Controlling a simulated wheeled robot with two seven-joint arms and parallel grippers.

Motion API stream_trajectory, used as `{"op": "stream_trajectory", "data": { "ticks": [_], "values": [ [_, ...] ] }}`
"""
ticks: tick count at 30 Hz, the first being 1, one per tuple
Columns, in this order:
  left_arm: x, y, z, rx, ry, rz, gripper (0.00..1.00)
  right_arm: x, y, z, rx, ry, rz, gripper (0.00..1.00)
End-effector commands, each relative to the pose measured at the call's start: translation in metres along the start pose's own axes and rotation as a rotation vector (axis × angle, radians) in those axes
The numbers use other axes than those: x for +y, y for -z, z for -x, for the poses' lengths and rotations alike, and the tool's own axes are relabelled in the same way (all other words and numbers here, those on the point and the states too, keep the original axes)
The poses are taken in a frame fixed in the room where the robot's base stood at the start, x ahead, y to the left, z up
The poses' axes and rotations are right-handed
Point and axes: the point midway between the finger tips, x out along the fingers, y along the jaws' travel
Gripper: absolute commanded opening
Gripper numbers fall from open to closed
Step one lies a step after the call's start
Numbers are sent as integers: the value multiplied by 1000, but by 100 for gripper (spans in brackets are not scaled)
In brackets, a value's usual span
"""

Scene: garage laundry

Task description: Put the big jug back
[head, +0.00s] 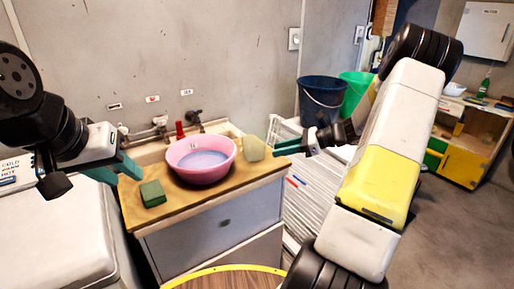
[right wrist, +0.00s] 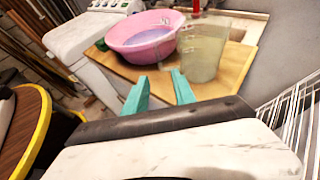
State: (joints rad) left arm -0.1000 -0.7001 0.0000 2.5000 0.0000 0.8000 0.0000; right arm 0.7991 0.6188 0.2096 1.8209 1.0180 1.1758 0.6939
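The big jug (head: 253,148) is pale, translucent and upright on the right end of the wooden counter top (head: 200,201), beside the pink basin. It also shows in the right wrist view (right wrist: 205,50), just beyond my right fingertips. My right gripper (head: 281,147) points left at the jug from its right side in the head view. Its two teal fingers (right wrist: 158,84) are apart with nothing between them. My left gripper (head: 117,173) is at the left end of the counter, its teal fingers apart and empty.
A pink basin (head: 186,168) with liquid stands mid-counter, with a green sponge (head: 152,194) at front left. A small red bottle (head: 180,130) and taps (head: 160,126) are behind. Dark blue (head: 311,105) and green (head: 352,92) buckets stand right. A yellow-rimmed round table (head: 225,281) is in front.

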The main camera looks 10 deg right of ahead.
Motion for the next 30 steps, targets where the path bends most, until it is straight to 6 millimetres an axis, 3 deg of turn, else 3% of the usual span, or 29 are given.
{"op": "stream_trajectory", "data": {
  "ticks": [5, 8, 13, 18, 24, 30],
  "values": [
    [0, 0, 0, 0, 0, 0, 36, 5, -6, 9, 19, -14, 30, 32],
    [0, 0, 0, 0, 0, 0, 36, 24, -27, 3, 83, -64, 138, 32],
    [0, 0, 0, 0, 0, 0, 36, 88, -77, -8, 278, -215, 503, 32],
    [0, 0, 0, 0, 0, 0, 36, 156, -115, -2, 461, -361, 931, 32],
    [0, 0, 0, 0, 0, 0, 36, 223, -141, 23, 634, -494, 1446, 32],
    [0, 0, 0, 0, 0, 0, 36, 268, -150, 50, 756, -570, 1893, 32]
  ]
}}
